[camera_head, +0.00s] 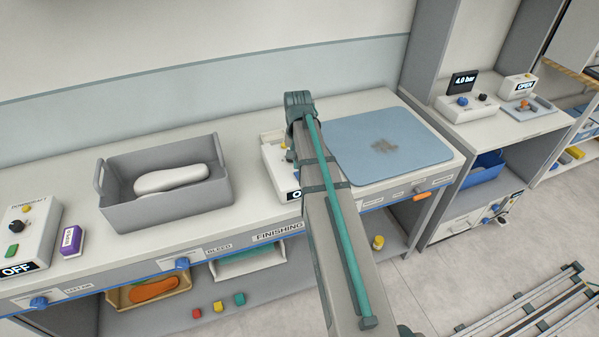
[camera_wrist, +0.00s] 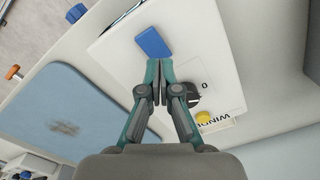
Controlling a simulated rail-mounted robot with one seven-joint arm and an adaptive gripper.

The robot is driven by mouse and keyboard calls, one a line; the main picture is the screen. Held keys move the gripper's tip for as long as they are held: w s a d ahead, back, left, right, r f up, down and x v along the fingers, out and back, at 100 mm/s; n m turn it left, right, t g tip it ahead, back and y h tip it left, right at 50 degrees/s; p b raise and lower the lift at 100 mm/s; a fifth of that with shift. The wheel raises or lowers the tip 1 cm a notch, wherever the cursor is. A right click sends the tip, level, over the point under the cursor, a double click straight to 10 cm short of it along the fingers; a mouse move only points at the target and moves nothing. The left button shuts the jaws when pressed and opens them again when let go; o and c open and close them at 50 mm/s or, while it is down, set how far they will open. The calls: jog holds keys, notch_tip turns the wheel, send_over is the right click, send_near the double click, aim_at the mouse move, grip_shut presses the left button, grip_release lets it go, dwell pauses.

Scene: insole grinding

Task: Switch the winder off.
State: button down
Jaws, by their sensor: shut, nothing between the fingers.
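The winder (camera_wrist: 195,45) is a white box on the bench, and it also shows in the head view (camera_head: 275,165), partly hidden by my arm. In the wrist view it carries a blue button (camera_wrist: 153,42), a dark rotary knob (camera_wrist: 194,96) and a yellow round part (camera_wrist: 203,118) beside its label. My gripper (camera_wrist: 158,63) is shut and empty over the box. Its fingertips appear just short of the blue button; I cannot tell whether they touch the panel. The right finger partly covers the knob. The winder's display shows only a first "O" in the head view; the rest is hidden.
A blue mat (camera_head: 400,160) with a dark smudge lies right of the winder. A grey bin (camera_head: 165,205) with white insoles stands to its left.

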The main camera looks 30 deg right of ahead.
aim_at(298, 173)
jog(key=shift+r+p, duration=1.35)
jog(key=shift+r, duration=0.85)
